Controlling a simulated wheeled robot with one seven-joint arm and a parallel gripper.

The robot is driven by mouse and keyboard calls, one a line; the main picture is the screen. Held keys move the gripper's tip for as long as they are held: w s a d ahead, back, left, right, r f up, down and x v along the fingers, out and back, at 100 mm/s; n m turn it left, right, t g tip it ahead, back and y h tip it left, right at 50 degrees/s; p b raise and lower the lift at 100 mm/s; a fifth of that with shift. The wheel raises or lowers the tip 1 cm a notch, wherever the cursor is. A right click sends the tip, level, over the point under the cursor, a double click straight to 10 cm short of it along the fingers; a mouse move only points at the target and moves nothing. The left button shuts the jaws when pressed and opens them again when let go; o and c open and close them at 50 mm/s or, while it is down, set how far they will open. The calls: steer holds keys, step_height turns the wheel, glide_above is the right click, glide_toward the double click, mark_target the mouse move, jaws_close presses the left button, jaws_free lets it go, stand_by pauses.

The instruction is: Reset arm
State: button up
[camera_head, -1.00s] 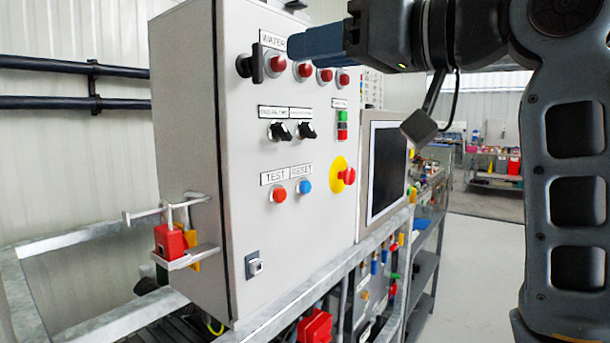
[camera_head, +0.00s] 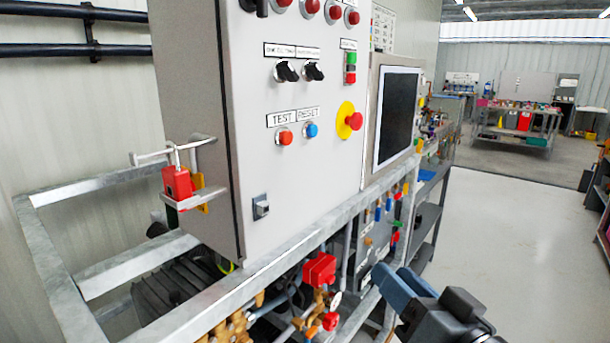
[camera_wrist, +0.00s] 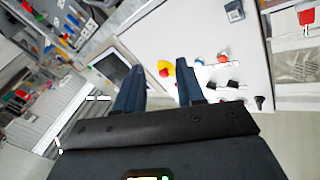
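My gripper (camera_head: 408,290) is low at the bottom right of the head view, in front of the frame and to the right of the control cabinet (camera_head: 290,190). In the wrist view my gripper (camera_wrist: 158,85) has its two blue fingers apart with nothing between them. The cabinet's front carries an orange-red TEST button (camera_head: 285,137), a blue RESET button (camera_head: 311,130) and a red emergency stop on a yellow ring (camera_head: 349,120). My gripper touches none of these.
A dark screen (camera_head: 397,117) stands right of the cabinet. The metal frame (camera_head: 300,245) holds pipes and a red box (camera_head: 319,270). Open floor (camera_head: 500,220) lies to the right, with a workbench (camera_head: 520,125) beyond.

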steer(key=s+d+f+h, duration=0.25)
steer(key=s+f, duration=0.25)
steer(key=s, duration=0.4)
steer(key=s+d+f+m+g+h, duration=0.1)
steer(key=s+d+f+h, duration=0.15)
steer(key=s+f, duration=0.4)
steer(key=s+d+f+h, duration=0.1)
steer(key=s+d+f, duration=0.2)
steer(key=s, duration=0.7)
steer(key=s+d+r+n+g, duration=0.1)
steer(key=s+n, duration=0.1)
steer(key=s, duration=1)
steer(key=shift+r+h, duration=0.3)
steer(key=shift+r, duration=0.1)
steer(key=shift+o, duration=1)
steer(key=shift+w, duration=0.1)
